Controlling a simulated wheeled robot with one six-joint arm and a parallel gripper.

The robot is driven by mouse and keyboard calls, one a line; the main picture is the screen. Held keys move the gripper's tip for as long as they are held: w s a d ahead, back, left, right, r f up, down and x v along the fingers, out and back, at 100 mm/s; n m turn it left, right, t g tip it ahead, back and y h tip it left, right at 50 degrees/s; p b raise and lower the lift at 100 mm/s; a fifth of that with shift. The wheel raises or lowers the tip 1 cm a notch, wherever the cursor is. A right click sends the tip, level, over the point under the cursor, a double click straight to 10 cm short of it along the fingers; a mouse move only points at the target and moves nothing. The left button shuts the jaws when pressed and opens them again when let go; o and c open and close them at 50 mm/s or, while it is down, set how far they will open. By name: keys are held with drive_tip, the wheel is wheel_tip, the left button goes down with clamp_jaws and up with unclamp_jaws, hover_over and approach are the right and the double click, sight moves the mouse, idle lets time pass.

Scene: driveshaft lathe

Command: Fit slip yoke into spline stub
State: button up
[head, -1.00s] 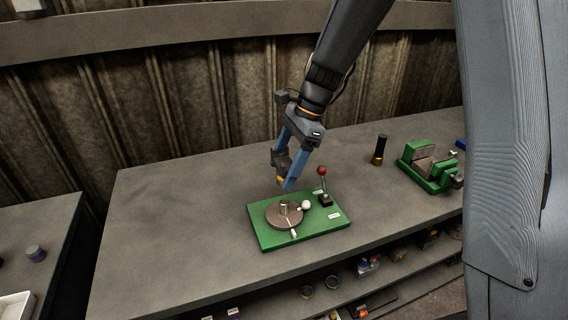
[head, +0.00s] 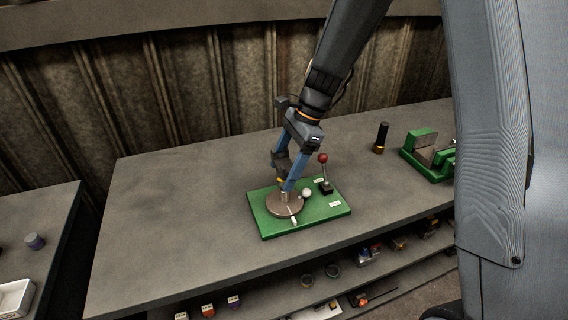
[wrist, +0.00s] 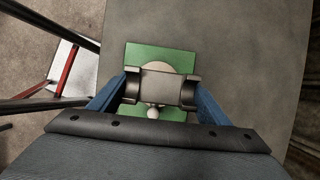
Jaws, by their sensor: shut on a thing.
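My gripper (head: 284,182) is shut on the slip yoke (wrist: 160,88), a dark grey metal piece with curved ears, held between the blue fingers in the wrist view. In the head view the fingertips are low over the round brown disc (head: 275,208) on the green base plate (head: 322,217). The short metal spline stub (head: 284,197) stands on the disc, close below the fingertips. In the wrist view the yoke covers the disc's middle and hides the stub. I cannot tell whether yoke and stub touch.
A red-knobbed lever (head: 324,172) and a white knob (head: 307,193) stand close right of the fingers. A black cylinder (head: 381,138) and a green vise (head: 430,152) stand farther right on the grey bench (head: 170,210). The bench's left part is clear.

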drive_tip(key=shift+f, duration=0.45)
drive_tip(key=shift+p, duration=0.75)
idle(1.7)
drive_tip(key=shift+f+b, duration=1.45)
drive_tip(key=shift+f, duration=1.5)
idle(0.3)
drive_tip(key=o, duration=1.8)
drive_tip(key=shift+c, duration=0.2)
drive_tip(key=b+v, duration=0.1)
drive_tip(key=v, duration=0.6)
drive_tip(key=shift+r+b, duration=0.35)
drive_tip(key=shift+r, duration=0.05)
drive_tip(key=shift+d+r, duration=0.1)
drive_tip(key=shift+d, duration=0.05)
